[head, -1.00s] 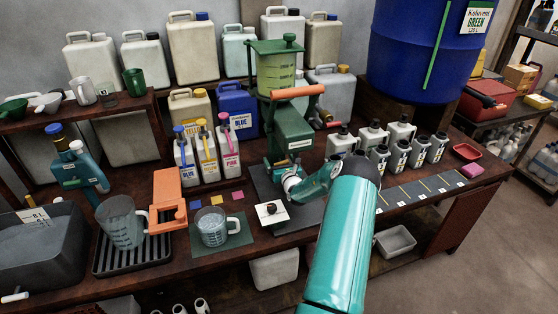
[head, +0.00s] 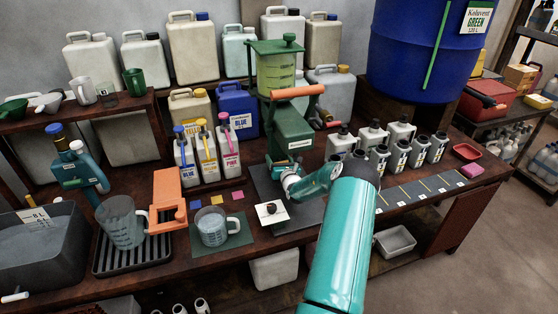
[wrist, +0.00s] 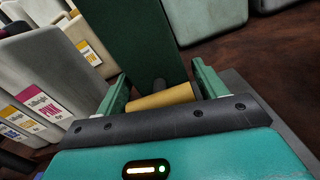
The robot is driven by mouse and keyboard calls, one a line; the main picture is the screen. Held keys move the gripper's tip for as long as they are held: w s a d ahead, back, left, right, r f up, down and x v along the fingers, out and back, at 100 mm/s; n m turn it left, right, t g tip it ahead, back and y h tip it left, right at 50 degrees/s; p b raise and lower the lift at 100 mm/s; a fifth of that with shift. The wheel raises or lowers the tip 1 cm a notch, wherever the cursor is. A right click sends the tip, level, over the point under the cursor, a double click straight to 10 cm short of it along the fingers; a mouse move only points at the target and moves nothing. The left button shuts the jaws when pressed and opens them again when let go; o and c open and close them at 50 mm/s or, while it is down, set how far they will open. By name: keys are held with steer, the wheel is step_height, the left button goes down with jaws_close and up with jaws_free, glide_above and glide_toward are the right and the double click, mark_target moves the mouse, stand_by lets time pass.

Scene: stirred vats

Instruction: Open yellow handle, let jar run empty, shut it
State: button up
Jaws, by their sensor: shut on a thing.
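The jar (head: 278,72) is a clear vessel with yellow-green liquid and a green lid, high on a green stand (head: 292,135) in the head view. The yellow handle (wrist: 160,97) is a short bar in front of the dark green stand in the wrist view. My gripper (wrist: 160,86) is shut on it, with one green finger at each end of the bar. In the head view my wrist is low in front of the stand and hides the handle and the outlet. No stream of liquid shows.
An orange lever (head: 296,92) crosses the stand below the jar. A measuring jug (head: 213,228) sits on a green mat to the left. Blue, yellow and pink topped bottles (head: 207,152) stand left of the stand, and several small white bottles (head: 400,135) stand right.

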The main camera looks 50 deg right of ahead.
steer(key=o, duration=1)
steer(key=shift+c, duration=0.2)
steer(key=v, duration=1.3)
steer(key=shift+s+a, duration=0.25)
steer(key=shift+s, duration=0.05)
